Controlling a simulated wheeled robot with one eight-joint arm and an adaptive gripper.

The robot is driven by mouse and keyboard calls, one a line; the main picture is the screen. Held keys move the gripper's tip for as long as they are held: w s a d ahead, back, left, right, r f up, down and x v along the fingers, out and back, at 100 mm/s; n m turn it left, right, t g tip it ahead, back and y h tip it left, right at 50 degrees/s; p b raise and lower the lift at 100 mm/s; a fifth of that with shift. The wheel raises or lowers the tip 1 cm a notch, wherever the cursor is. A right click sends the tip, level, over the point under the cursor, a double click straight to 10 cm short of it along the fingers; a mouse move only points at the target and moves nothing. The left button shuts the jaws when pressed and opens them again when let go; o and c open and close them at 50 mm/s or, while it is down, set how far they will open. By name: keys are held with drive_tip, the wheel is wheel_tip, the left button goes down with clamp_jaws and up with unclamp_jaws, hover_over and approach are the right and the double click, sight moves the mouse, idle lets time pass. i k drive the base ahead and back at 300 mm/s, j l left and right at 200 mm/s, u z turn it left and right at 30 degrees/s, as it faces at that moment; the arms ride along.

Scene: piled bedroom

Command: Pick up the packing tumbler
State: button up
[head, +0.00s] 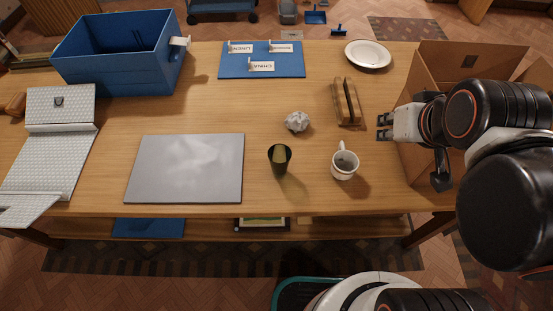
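The tumbler (279,160) is a dark green cup standing upright on the wooden table (265,200), near the front and right of the grey mat. Something pale yellowish-green shows inside its mouth. My gripper (383,127) is at the right side, above the table, pointing left. Its two dark fingertips are apart with nothing seen between them. It is well to the right of the tumbler and farther back, not touching it.
A white mug (345,163) stands close right of the tumbler; a crumpled paper ball (297,122) lies behind it. A wooden holder (347,103) and an open cardboard box (420,165) are near my gripper. The grey mat (185,168) lies left, and a blue crate (120,70) stands back left.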

sight(279, 156)
drive_tip(key=i+u, duration=0.1)
drive_tip(key=u, duration=0.3)
drive_tip(key=i+l+u, duration=0.1)
drive_tip(key=u, duration=0.25)
drive_tip(key=i+u, duration=0.1)
drive_tip(key=u, duration=0.3)
drive_tip(key=k+j+u, duration=0.1)
drive_tip(key=k+j, duration=0.4)
drive_tip(key=j, duration=0.2)
drive_tip(key=l, duration=0.1)
